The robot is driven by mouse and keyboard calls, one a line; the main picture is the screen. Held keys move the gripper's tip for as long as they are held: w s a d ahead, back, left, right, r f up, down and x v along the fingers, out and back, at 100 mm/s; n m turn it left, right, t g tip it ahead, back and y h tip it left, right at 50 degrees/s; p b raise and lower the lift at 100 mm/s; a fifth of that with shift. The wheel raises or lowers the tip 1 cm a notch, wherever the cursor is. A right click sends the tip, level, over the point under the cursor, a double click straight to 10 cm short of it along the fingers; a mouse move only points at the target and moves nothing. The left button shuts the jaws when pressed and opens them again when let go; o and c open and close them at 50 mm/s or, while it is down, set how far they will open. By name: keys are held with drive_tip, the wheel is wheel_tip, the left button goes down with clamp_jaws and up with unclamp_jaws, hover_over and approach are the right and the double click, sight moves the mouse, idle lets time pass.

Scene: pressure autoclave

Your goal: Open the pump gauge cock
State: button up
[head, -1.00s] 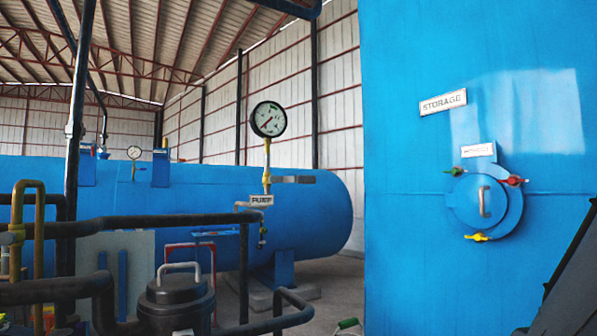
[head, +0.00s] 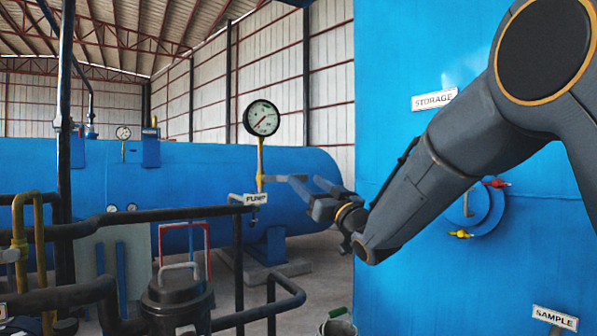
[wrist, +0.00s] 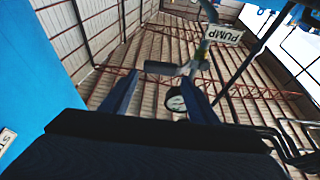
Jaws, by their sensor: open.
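The pump gauge (head: 262,118), a white round dial, stands on a yellow stem (head: 260,160) above the PUMP label (head: 255,199). The cock's grey lever (head: 272,179) sticks out sideways to the right from the stem, across it. My gripper (head: 305,180) is open just right of the lever, its fingers pointing left towards the stem. In the wrist view the lever (wrist: 160,68) shows ahead, about between my fingertips (wrist: 161,76). Contact cannot be told. The gauge (wrist: 176,103) is partly hidden behind a finger there.
Dark pipes (head: 150,222) and a black pot (head: 177,300) stand below and left of the gauge. A bucket (head: 338,325) stands on the floor.

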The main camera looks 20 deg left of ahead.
sight(299, 175)
drive_tip(key=p+x, duration=0.2)
drive_tip(key=x, duration=0.3)
drive_tip(key=shift+w+a+r, duration=0.1)
drive_tip(key=shift+w+a, duration=0.15)
drive_tip(key=shift+c, duration=0.5)
drive_tip(key=c, duration=1.1)
drive_tip(key=shift+s+a, duration=0.1)
